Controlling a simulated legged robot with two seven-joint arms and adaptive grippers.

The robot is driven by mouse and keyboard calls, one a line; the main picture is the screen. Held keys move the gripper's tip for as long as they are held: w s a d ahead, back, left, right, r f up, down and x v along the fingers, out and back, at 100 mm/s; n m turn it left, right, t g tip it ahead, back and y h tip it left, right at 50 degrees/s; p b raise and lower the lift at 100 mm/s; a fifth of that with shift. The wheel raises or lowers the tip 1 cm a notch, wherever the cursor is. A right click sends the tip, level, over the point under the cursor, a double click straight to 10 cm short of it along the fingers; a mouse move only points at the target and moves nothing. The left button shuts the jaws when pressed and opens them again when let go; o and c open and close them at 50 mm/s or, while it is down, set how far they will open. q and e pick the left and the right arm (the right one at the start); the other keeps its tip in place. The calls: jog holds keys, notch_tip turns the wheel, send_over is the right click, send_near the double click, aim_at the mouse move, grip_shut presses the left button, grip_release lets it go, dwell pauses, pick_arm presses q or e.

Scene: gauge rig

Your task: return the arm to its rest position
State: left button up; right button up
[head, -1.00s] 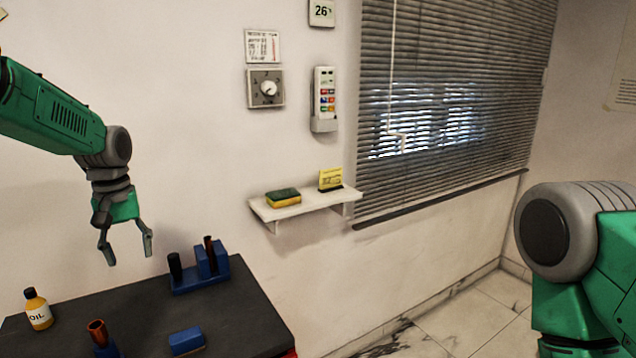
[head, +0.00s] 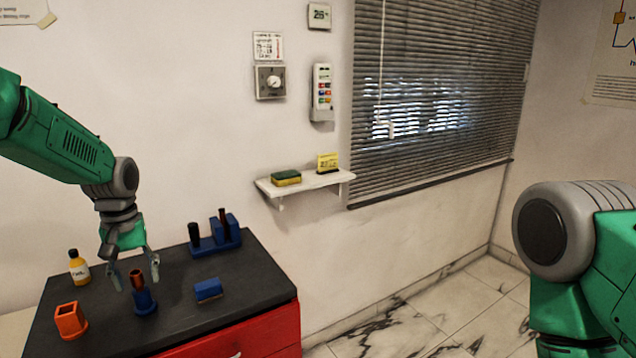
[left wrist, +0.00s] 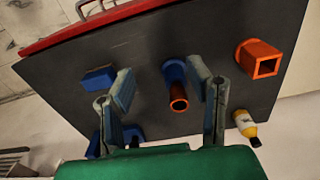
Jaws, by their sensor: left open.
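My left arm comes in from the left in the head view, and its gripper (head: 134,283) points down over the dark bench top. In the head view this tube (head: 137,279) stands right by the fingertips. My right arm shows at the right edge; its gripper is out of view.
The bench (head: 240,281) with red drawers also carries an oil bottle (head: 79,267), an orange square socket (head: 70,320), a blue block (head: 208,290) and a blue rack (head: 215,240) with dark cylinders. A wall shelf (head: 305,183) holds a sponge (head: 286,178) and a yellow card.

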pick_arm(q)
jog(key=s+d+f+m+b, duration=0.1)
jog(key=s+d+f, duration=0.2)
jog(key=s+f, duration=0.6)
jog(key=s+d+f+m+b, duration=0.15)
jog(key=s+f, duration=0.35)
jog(key=f, duration=0.8)
jog(key=s+d+f+m, duration=0.1)
jog(key=s+f+m, duration=0.1)
jog(key=s, duration=1)
jog(key=s+d+f+m, duration=0.1)
jog(key=s+f, duration=0.4)
jog(key=s, duration=0.8)
jog(key=shift+d+f+m+t+b, duration=0.2)
jog(key=shift+d+m+t+b, duration=0.15)
jog(key=shift+d, duration=0.45)
